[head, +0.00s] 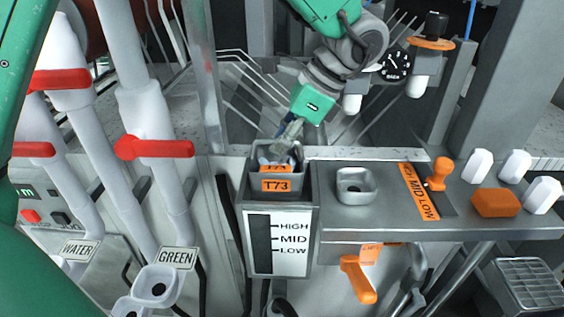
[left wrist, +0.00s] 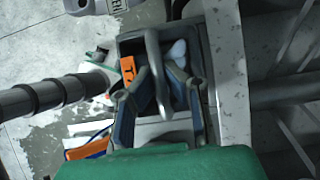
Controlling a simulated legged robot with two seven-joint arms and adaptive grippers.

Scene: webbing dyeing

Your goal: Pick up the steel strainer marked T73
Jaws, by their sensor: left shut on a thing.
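The steel strainer sits in a grey square holder (head: 308,185), whose orange front label reads T73 (head: 275,185). Only its upper part, with an orange tag (head: 276,166), shows there in the head view. My left gripper (head: 284,150) reaches down from above into the top of the holder. In the left wrist view, its two blue-grey fingers (left wrist: 158,92) stand on both sides of the strainer's grey upright handle (left wrist: 155,60) and are shut on it. The lower strainer is hidden inside the holder. My right gripper is not in view.
A gauge panel (head: 291,262) marked HIGH, MID, LOW is below the holder. To the right are an empty square cup (head: 356,186), an orange lever (head: 438,175) and white and orange blocks (head: 497,203). White pipes with red handles (head: 155,147) stand at left.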

